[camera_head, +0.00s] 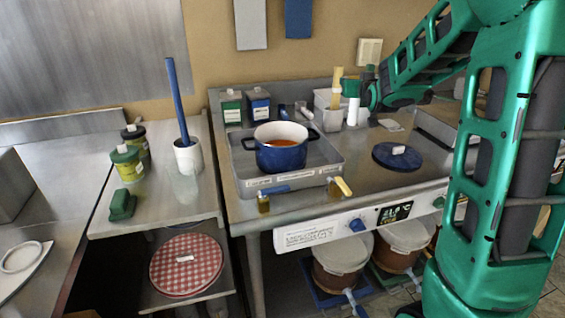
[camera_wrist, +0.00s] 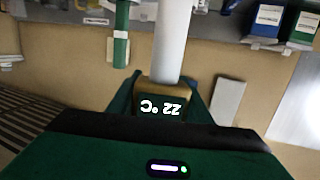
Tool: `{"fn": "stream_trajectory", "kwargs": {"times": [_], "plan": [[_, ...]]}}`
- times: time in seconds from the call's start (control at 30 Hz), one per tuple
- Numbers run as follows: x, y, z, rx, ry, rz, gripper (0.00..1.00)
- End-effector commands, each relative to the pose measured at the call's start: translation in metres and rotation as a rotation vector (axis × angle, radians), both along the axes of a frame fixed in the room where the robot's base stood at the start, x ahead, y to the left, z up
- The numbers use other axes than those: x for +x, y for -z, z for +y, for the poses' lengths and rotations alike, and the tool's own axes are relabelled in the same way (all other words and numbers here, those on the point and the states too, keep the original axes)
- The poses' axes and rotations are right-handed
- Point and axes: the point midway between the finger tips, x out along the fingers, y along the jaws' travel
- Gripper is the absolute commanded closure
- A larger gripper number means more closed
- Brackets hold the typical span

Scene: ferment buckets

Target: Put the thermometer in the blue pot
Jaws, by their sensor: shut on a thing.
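The blue pot (camera_head: 281,154), with a white rim and reddish liquid in it, stands in the metal tray on the counter. My gripper (camera_head: 352,86) is up at the back of the counter, right of the pot and above counter height.
A metal tray (camera_head: 247,182) surrounds the pot. Green (camera_head: 231,108) and blue (camera_head: 258,106) labelled containers stand behind it. A dark blue lid (camera_head: 397,157) lies at right. A white cup (camera_head: 188,157) holds a blue stick at left.

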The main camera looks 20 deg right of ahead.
Motion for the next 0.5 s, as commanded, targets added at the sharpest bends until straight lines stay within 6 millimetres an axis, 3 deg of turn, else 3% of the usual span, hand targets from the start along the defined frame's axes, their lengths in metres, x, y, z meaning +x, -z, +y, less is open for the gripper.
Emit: {"fn": "stream_trajectory", "kwargs": {"times": [0.17, 0.3, 0.5], "plan": [[0.014, -0.020, 0.068, 0.001, -0.081, -0.002, 0.99], [0.020, -0.042, 0.139, 0.000, -0.158, -0.002, 0.99], [0.016, -0.064, 0.212, 0.001, -0.230, -0.002, 0.99]]}}
